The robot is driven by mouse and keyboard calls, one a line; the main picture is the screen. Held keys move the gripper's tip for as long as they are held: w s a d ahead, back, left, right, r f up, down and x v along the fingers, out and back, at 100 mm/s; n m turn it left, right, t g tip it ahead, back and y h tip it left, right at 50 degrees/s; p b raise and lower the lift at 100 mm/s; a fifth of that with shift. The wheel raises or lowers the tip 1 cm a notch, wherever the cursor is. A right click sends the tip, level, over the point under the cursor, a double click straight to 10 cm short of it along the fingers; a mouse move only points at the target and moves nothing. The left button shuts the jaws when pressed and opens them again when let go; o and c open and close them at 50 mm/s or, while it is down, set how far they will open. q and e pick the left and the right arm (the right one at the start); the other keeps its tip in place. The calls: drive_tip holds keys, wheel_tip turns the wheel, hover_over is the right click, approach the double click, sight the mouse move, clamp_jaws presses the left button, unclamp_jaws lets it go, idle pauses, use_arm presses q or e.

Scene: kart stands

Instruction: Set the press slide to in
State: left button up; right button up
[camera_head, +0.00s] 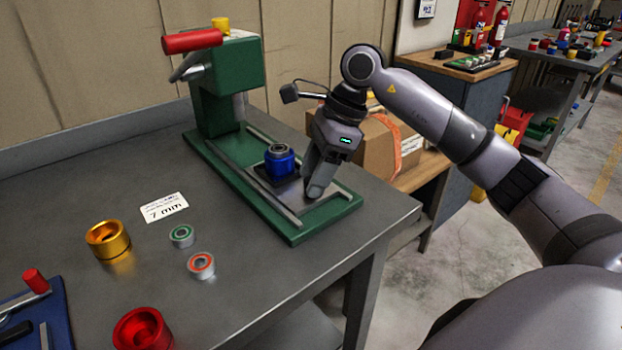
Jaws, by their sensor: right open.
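The green press (235,85) stands at the back of the metal table, with a red-handled lever at its top left. Its green base has two pale rails running toward the front right. The slide (262,178), a dark plate, sits between the rails, in front of the press column and not under its ram (239,106). A blue cup-like part with a metal ring (280,160) stands on the slide. My right gripper (314,194) points down just right of the blue part, low over the front of the base. It is open. My left gripper is not in view.
A gold ring (108,239), two small bearings (201,265) and a red ring (142,329) stand on the table at the left front. A "7 mm" card (164,207) lies left of the press. A cardboard box (370,150) is behind my right gripper.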

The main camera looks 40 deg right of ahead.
drive_tip(key=shift+x, duration=0.8)
